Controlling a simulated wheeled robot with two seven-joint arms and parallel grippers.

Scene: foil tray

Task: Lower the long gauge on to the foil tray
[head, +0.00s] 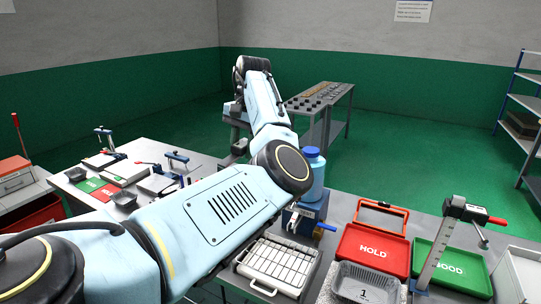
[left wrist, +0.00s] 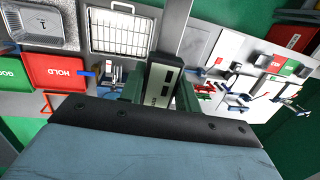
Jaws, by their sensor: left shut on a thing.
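The foil tray (head: 360,290), marked 1, sits at the front of the bench, below the red HOLD tray. It also shows at the upper left of the left wrist view (left wrist: 14,41). My left gripper (head: 238,142) is at the far side of the bench, well left of the foil tray and partly behind my arm. In the left wrist view its green fingers (left wrist: 160,92) are shut on a grey piece with a dark slot (left wrist: 160,80), seen end-on, which seems to be the long gauge. My right gripper is not in view.
A wire rack on a tray (head: 275,262) lies left of the foil tray. The HOLD tray (head: 373,250), green GOOD tray (head: 450,268), a blue bottle (head: 313,175) and an upright bar clamp (head: 437,250) stand close by. Several clamps and small trays fill the left bench.

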